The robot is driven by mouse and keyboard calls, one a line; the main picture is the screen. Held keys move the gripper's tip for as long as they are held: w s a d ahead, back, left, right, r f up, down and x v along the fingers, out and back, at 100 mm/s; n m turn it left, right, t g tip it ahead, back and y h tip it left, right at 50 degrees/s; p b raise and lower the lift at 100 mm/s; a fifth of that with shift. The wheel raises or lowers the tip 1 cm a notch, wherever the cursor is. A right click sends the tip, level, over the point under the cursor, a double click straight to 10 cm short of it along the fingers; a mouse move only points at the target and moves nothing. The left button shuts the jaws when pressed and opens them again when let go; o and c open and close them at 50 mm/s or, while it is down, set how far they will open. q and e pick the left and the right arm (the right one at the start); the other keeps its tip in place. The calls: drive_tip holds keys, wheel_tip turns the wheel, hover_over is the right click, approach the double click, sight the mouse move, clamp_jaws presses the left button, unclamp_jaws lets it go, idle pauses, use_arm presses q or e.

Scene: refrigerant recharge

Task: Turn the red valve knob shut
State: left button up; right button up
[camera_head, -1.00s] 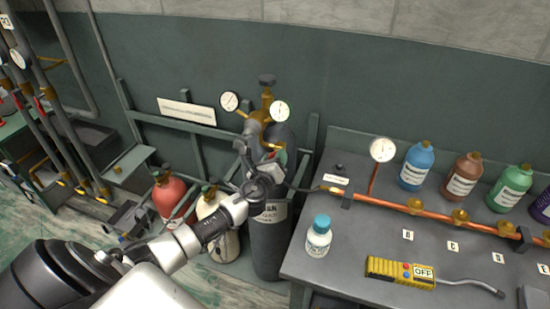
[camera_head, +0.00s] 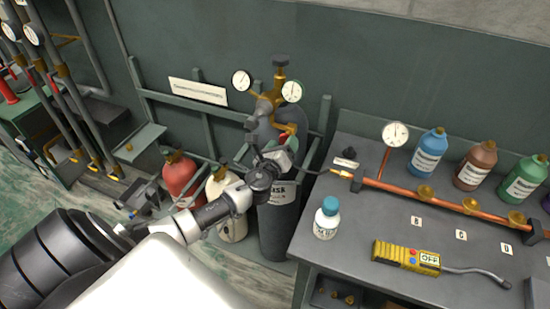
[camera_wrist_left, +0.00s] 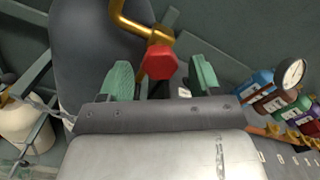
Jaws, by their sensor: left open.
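The red valve knob (camera_wrist_left: 161,62) shows in the left wrist view as a red faceted knob on a brass pipe (camera_wrist_left: 130,28). My left gripper (camera_wrist_left: 161,78) is open, with one green fingertip on each side of the knob and a visible gap to both. I cannot tell how deep the knob sits between the fingers. In the head view my left gripper (camera_head: 284,152) is in front of the dark grey cylinder (camera_head: 278,228), below its brass regulator (camera_head: 268,106); the arm and gripper largely hide the knob there. My right gripper is not in view.
Two dial gauges (camera_head: 242,80) flank the regulator. A red cylinder (camera_head: 181,178) and a cream cylinder (camera_head: 222,190) stand to the left. At right, a grey bench (camera_head: 345,262) holds a blue-capped bottle (camera_head: 327,218), a yellow meter (camera_head: 405,257) and a copper pipe (camera_head: 430,196).

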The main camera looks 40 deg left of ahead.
use_arm(q)
drive_tip(key=b+v, duration=0.1)
drive_tip(key=v, duration=0.7)
drive_tip(key=shift+s, duration=0.1)
